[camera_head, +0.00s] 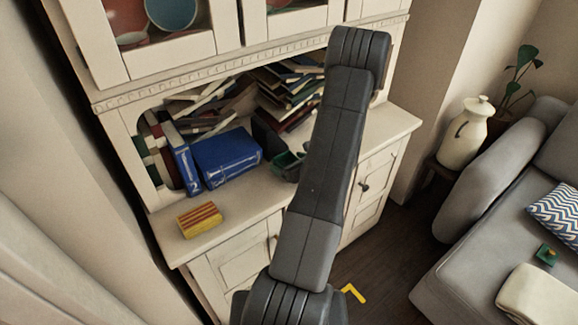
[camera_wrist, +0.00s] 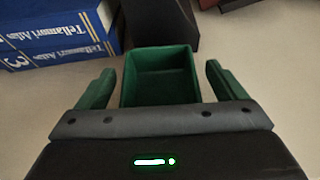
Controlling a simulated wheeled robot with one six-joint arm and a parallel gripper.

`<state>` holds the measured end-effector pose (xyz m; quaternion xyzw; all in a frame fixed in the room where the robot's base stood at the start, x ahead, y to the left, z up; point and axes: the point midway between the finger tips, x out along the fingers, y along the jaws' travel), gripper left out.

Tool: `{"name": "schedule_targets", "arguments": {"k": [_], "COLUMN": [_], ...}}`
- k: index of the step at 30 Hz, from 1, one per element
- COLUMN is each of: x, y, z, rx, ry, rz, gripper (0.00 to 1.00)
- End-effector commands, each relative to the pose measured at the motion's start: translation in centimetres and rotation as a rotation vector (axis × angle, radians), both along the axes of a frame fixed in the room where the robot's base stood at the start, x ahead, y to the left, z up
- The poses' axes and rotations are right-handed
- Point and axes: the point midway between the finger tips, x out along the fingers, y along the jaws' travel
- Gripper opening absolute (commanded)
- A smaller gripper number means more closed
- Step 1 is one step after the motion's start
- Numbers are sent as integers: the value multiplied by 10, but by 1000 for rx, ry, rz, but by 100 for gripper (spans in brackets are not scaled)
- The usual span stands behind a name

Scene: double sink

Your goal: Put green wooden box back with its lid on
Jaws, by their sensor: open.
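The green wooden box (camera_wrist: 160,92) stands open-topped on the cabinet counter, its empty inside showing in the wrist view. In the head view the box (camera_head: 287,168) is partly hidden by my arm. My gripper (camera_wrist: 158,70) is open, with one green finger on each side of the box and a gap showing on both sides. A small green square piece with a yellowish knob (camera_head: 547,254), which looks like the lid, lies on the grey sofa at the right.
A striped red-yellow block (camera_head: 200,220) lies on the counter (camera_head: 245,205). A white jug (camera_head: 465,135) stands beside the sofa (camera_head: 480,220). A yellow mark (camera_head: 352,293) is on the floor.

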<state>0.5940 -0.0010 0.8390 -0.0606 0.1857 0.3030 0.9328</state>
Motion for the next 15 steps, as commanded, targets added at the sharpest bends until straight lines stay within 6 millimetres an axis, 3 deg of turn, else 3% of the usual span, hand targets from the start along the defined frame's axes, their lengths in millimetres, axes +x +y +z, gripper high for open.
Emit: {"name": "schedule_targets", "arguments": {"k": [6,12,15], "x": [0,0,0], "y": [0,0,0], "z": [0,0,0], "rx": [0,0,1], "ry": [0,0,-1], "rz": [0,0,0], "gripper": [89,50,35]}}
